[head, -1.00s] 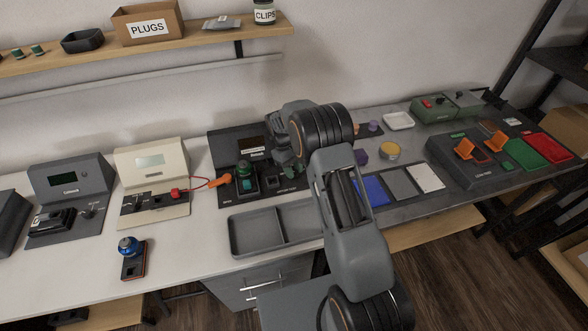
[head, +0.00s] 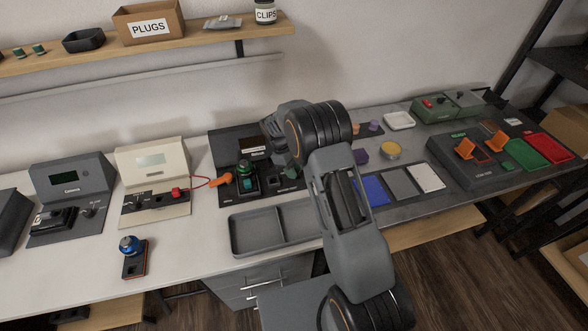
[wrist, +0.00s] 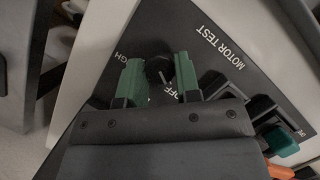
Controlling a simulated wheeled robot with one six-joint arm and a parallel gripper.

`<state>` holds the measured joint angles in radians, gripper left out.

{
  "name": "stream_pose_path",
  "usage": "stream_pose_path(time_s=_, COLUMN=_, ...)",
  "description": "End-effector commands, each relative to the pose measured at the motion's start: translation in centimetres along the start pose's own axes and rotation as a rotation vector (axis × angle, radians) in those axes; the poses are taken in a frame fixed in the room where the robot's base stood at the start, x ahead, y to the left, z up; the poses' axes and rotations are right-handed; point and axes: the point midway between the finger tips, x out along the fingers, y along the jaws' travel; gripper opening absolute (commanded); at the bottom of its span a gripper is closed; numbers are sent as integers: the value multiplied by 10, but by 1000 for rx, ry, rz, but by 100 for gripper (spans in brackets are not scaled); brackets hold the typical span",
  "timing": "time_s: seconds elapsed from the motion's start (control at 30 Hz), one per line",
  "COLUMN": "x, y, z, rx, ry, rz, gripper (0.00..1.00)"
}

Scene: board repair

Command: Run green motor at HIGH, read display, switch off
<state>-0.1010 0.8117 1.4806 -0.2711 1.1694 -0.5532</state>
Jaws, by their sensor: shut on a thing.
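The dark motor test station (head: 226,144) stands at the back of the bench in the head view, with its display too small to read. The green motor (head: 246,182) stands upright on the station's base; part of it shows at the right of the wrist view (wrist: 283,141). In the wrist view my gripper (wrist: 159,80) is shut on a round black knob (wrist: 157,68), with one green fingertip on each side. The panel (wrist: 221,50) reads MOTOR TEST. OFF and part of HIGH show near the knob; I cannot tell where its pointer stands. My wrist hides the knob in the head view.
A cream meter (head: 151,159) with a red plug and an orange clip lead stands left of the station. A grey meter (head: 72,178) and a blue-topped part (head: 131,247) are farther left. An empty grey tray (head: 260,235) lies in front. Coloured mats lie right of my arm.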

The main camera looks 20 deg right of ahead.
Motion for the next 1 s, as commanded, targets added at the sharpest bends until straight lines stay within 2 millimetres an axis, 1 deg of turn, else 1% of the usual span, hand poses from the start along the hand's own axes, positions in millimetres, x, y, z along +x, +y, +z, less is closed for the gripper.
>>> stream_pose_path(time_s=0.17, x=-1, y=0, z=0, rx=-2, ry=2, rz=2, gripper=7)
stream_pose_path(time_s=0.2, x=-1, y=0, z=0, rx=-2, ry=2, rz=2, gripper=32)
stream_pose_path(time_s=0.47, x=0, y=0, z=0, rx=0, ry=1, rz=0, gripper=56)
stream_pose_path(time_s=0.67, x=0, y=0, z=0, rx=1, ry=0, rz=0, gripper=56)
stream_pose_path(time_s=0.77, x=-3, y=0, z=0, rx=1, ry=1, rz=0, gripper=56)
stream_pose_path(time_s=0.87, x=-14, y=1, z=0, rx=1, ry=3, rz=2, gripper=56)
stream_pose_path(time_s=1.0, x=-39, y=1, z=-1, rx=1, ry=4, rz=4, gripper=56)
